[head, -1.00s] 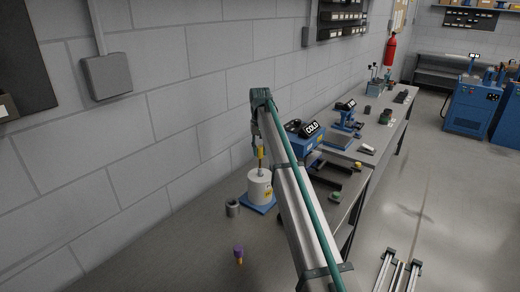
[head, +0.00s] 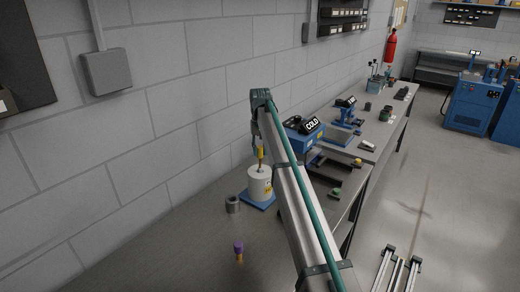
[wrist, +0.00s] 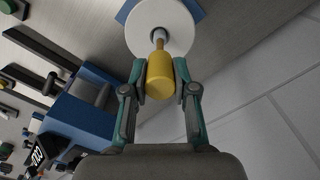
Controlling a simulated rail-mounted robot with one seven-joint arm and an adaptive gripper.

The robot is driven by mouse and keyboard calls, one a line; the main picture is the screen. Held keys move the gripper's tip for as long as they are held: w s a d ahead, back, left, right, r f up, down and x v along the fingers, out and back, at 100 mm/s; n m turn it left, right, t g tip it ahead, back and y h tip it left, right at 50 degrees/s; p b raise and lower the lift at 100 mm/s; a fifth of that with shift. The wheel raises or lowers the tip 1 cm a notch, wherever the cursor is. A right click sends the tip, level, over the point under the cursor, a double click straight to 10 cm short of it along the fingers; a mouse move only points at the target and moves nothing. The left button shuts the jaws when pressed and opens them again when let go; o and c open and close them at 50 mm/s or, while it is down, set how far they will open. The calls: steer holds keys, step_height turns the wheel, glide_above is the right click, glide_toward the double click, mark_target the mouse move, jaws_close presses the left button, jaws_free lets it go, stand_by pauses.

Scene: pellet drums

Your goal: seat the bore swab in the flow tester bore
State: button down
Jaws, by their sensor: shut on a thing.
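The bore swab has a yellow handle (wrist: 159,75) and a thin copper-brown rod. My gripper (wrist: 160,82) is shut on the yellow handle, one finger on each side. The flow tester is a white cylinder (head: 259,186) on a blue base (head: 258,203) on the bench. In the wrist view its round white top (wrist: 143,22) has a central bore, and the rod's end is at it. I cannot tell how deep the rod is.
A grey metal ring (head: 232,204) and a purple-topped piece (head: 238,251) stand on the near bench (head: 190,245). A blue machine with a "COLD" sign (head: 312,125) is close on the right. The wall (head: 190,100) runs along the left.

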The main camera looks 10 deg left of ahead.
steer(key=shift+f, duration=0.6)
stand_by(0.3)
steer(key=c, duration=0.8)
jaws_free()
steer(key=shift+c, duration=0.2)
steer(key=shift+r, duration=0.1)
